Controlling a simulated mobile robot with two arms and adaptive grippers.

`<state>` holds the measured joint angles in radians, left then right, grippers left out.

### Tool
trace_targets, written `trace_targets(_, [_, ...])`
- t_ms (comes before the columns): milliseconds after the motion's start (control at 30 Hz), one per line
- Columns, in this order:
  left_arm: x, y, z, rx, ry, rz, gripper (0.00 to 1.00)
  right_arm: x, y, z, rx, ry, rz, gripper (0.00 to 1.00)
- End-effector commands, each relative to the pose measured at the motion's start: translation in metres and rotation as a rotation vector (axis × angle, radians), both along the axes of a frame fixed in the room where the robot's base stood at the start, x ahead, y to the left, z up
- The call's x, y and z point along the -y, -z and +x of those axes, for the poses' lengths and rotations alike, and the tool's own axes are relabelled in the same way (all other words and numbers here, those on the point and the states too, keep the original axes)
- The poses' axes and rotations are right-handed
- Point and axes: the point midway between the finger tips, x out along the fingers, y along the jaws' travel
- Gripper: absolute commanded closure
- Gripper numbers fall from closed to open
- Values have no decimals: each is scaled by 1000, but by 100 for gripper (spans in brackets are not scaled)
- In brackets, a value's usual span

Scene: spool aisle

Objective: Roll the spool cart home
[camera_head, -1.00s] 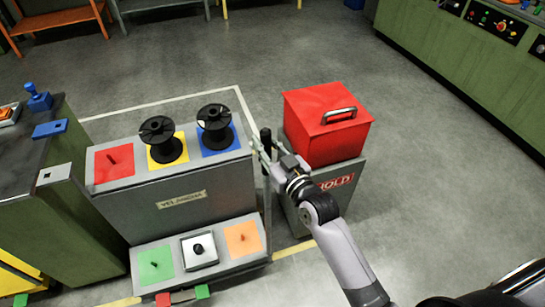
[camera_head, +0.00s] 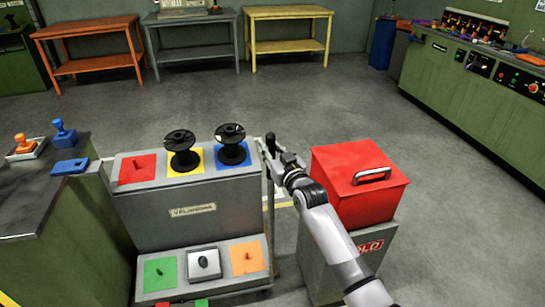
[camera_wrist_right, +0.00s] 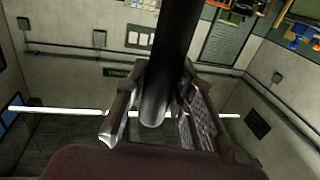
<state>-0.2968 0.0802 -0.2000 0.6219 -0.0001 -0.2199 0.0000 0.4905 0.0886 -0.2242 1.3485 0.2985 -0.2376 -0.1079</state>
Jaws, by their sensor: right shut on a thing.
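The grey spool cart (camera_head: 170,230) stands in front of me, with colored squares and pegs on two levels. Black spools stand on its yellow square (camera_head: 181,150) and blue square (camera_head: 231,145); the red square (camera_head: 137,169) has a bare peg. The lower level has a green square (camera_head: 160,273), a white-grey square (camera_head: 204,265) and an orange square (camera_head: 247,257). My right gripper (camera_head: 274,158) is at the cart's right side, shut on a dark upright handle (camera_head: 270,143). In the right wrist view the dark handle (camera_wrist_right: 172,50) runs between the fingers. My left gripper is not in view.
A red box with a silver handle (camera_head: 360,185) sits on a grey "HOLD" stand (camera_head: 345,255) close to the cart's right. A green bench (camera_head: 60,200) stands at the left. Orange (camera_head: 88,30), grey and yellow tables line the back. Open floor lies beyond the cart.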

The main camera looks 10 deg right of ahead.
Motion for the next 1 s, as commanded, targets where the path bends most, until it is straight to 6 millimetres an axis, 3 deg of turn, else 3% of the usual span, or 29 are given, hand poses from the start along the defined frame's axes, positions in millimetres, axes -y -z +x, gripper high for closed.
trace_targets(500, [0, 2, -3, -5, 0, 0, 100, 1, -2, 5, 2, 1, -1, 100])
trace_targets(533, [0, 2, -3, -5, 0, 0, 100, 1, -2, 5, 2, 1, -1, 77])
trace_targets(833, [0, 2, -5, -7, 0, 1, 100, 0, 0, 4, -1, 0, -1, 57])
trace_targets(1000, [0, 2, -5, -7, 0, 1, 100, 0, 1, 4, -2, 0, 0, 56])
